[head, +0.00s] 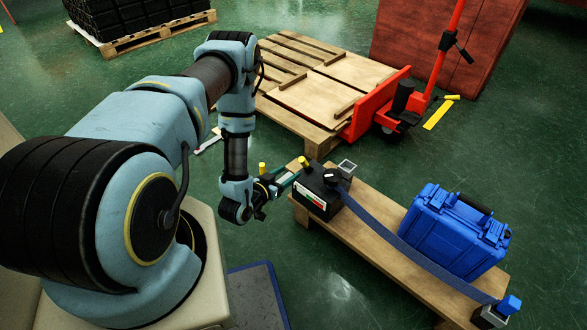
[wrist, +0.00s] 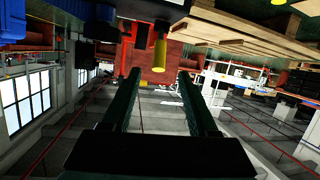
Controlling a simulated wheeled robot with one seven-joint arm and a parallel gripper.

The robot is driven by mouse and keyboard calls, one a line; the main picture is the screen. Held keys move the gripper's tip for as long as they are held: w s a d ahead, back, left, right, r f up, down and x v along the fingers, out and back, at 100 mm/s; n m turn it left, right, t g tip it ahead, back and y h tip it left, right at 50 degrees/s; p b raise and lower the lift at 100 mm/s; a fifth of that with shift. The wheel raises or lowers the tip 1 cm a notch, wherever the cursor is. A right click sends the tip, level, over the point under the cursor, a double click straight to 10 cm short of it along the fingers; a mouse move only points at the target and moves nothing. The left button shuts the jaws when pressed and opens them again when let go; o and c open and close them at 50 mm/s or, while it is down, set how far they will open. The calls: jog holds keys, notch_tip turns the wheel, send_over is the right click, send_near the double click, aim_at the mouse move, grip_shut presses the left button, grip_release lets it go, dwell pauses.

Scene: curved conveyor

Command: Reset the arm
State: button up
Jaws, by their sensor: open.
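My arm stands at the left of the head view and bends down at its wrist. My gripper (head: 288,184) points right, close to a black device box (head: 318,193) at the left end of a wooden platform (head: 370,243). The wrist view, which looks upside down, shows the gripper (wrist: 160,76) with its two dark green fingers apart. No object is seen held between them. A yellow cylinder (wrist: 160,54) shows beyond the fingertips in that view. I cannot tell from the pictures whether the fingers touch the box.
A blue case (head: 455,232) sits on the platform beside a dark blue strip (head: 400,247). Wooden pallets (head: 325,88) and a red pallet jack (head: 375,105) stand behind. A loaded pallet (head: 150,38) is at the back left. Green floor (head: 335,285) is clear in front.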

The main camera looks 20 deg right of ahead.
jog(key=shift+s+a+r, duration=0.1)
jog(key=shift+s+a, duration=0.1)
jog(key=shift+a, duration=0.05)
dwell(0.3)
jog(key=w+a+r+n+y, duration=0.1)
jog(key=w+a+r+y, duration=0.3)
jog(key=w+r, duration=0.5)
jog(key=w+a+r+n+g+y, duration=0.2)
jog(key=a+r+y, duration=0.2)
jog(key=a+r, duration=0.4)
jog(key=s+a+r+n+g+y+p, duration=0.1)
jog(key=s+a+r+n+g+y, duration=0.15)
jog(key=s+a+r, duration=0.55)
jog(key=s+a+r+n+g+y, duration=0.1)
jog(key=s+a+r+n+g, duration=0.2)
jog(key=s+r, duration=0.8)
notch_tip(320, 180, up, 18)
jog(key=w+p, duration=0.1)
jog(key=p, duration=1.7)
jog(key=shift+a+r, duration=0.2)
jog(key=shift+r, duration=0.05)
